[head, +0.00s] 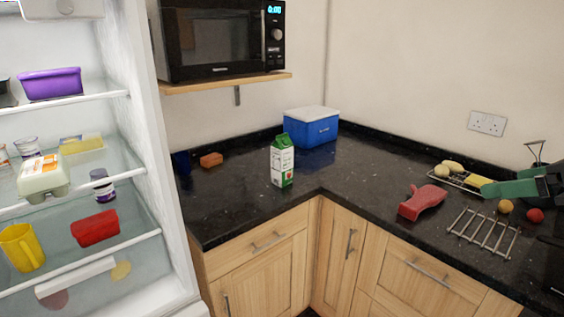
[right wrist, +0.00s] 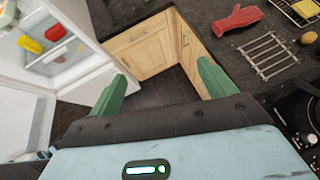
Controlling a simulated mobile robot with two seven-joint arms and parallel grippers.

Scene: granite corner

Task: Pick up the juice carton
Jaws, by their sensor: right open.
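The juice carton (head: 282,165), white with a green top and a red fruit picture, stands upright on the black granite counter (head: 240,200), near the inner corner of its front edge. My right gripper (head: 512,187) is at the right edge of the head view, well to the right of the carton and apart from it. In the right wrist view its two green fingers (right wrist: 160,88) are spread wide with nothing between them. The carton does not show in the right wrist view. My left gripper is not in view.
A blue cooler box (head: 311,128) stands behind the carton, and an orange sponge-like block (head: 211,160) lies to its left. A red oven mitt (head: 422,201) and a wire rack (head: 484,232) lie on the right counter. The open fridge (head: 165,150) bounds the left. Counter around the carton is clear.

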